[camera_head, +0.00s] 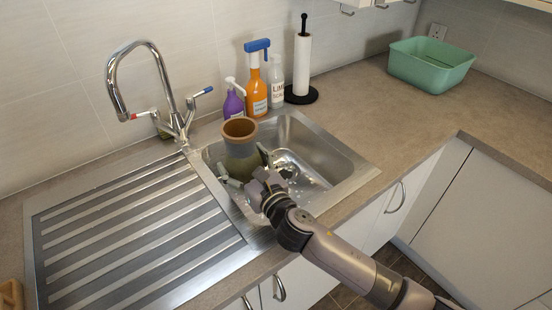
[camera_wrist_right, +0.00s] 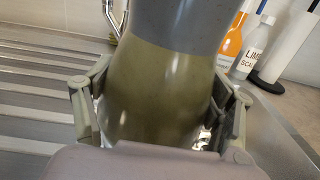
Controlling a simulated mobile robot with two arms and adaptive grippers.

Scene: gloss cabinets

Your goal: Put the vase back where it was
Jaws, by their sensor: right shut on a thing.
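The vase (camera_head: 240,150) is upright over the sink basin (camera_head: 328,158), with a brown rim, a grey band and an olive-green body. My right gripper (camera_head: 246,172) comes in from the lower right and is shut on the vase's body. In the right wrist view the vase (camera_wrist_right: 158,90) fills the middle, with a finger of the right gripper (camera_wrist_right: 160,110) on each side of it. The vase's base is hidden by the gripper, so I cannot tell whether it touches the basin floor. My left gripper is not in view.
A ribbed drainer (camera_head: 130,230) lies left of the basin, with a chrome tap (camera_head: 165,95) behind. A purple bottle (camera_head: 233,103), an orange spray bottle (camera_head: 256,90), a white bottle (camera_head: 276,82) and a paper roll (camera_head: 302,65) stand behind the basin. A green tub (camera_head: 430,65) is far right; counter before it is clear.

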